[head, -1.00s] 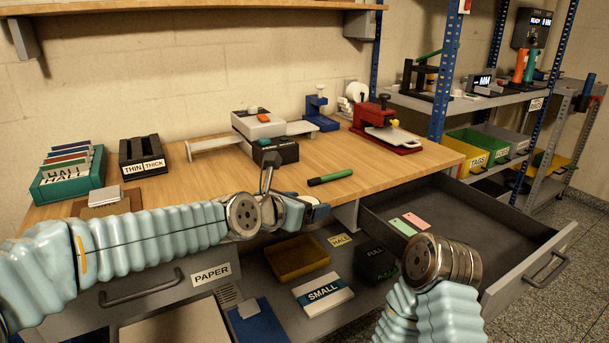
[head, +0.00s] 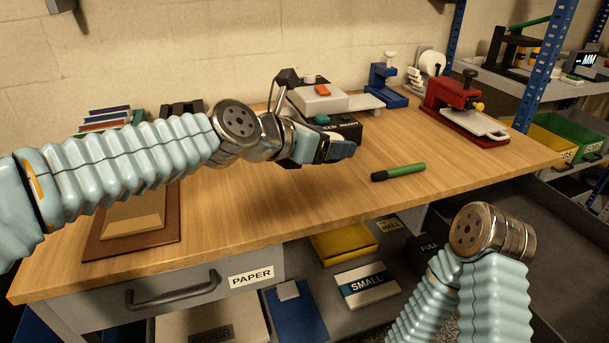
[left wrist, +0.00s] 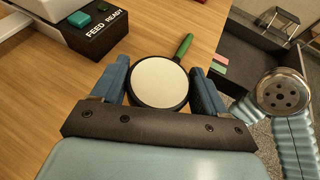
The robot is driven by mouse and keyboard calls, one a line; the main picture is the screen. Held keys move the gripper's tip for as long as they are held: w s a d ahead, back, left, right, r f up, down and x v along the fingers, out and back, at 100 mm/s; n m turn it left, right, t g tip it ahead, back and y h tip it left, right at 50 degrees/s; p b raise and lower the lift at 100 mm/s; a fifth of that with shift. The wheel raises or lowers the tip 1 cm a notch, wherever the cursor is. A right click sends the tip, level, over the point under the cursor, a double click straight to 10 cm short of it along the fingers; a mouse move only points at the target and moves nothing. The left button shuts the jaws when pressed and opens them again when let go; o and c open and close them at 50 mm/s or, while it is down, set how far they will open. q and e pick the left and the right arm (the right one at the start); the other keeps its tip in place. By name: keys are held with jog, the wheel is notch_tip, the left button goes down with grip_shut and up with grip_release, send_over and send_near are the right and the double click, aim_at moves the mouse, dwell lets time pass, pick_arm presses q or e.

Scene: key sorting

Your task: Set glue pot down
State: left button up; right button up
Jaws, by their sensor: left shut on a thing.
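The glue pot (left wrist: 160,82) shows in the left wrist view as a round thing with a pale top and a dark rim. My left gripper (left wrist: 164,85) is shut on it, one blue finger on each side. Whether the pot touches the bench top (head: 300,205) cannot be told. My right arm is at the lower right, but its gripper is out of view.
A green marker (head: 398,172) lies on the bench, right of my left gripper. The black feeder box (head: 340,130) stands behind it. A red press (head: 465,105) and blue clamp (head: 387,85) stand farther back. The bench's front middle is clear. An open drawer (head: 560,240) is at right.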

aim_at(297, 190)
pick_arm(q)
jog(key=a+f, duration=0.2)
jog(key=w+a+f+b, duration=0.1)
jog(key=a+f, duration=0.1)
jog(key=shift+w+f, duration=0.15)
jog(key=shift+f, duration=0.25)
jog(key=shift+w+a+f+b, duration=0.15)
jog(key=shift+a+f+b, duration=0.25)
jog(key=shift+f+b, duration=0.2)
jog(key=f+b, duration=0.1)
jog(key=f, duration=0.1)
jog(key=f+b, duration=0.1)
jog(key=shift+w+a+f+b, duration=0.1)
jog(key=shift+a+f+b, duration=0.1)
jog(key=shift+a+b, duration=0.1)
jog(key=o, duration=1.1)
jog(key=shift+o, duration=0.2)
jog(key=shift+r, duration=0.1)
jog(key=p+v, duration=0.1)
jog(key=v, duration=1.1)
jog(key=shift+p, duration=0.3)
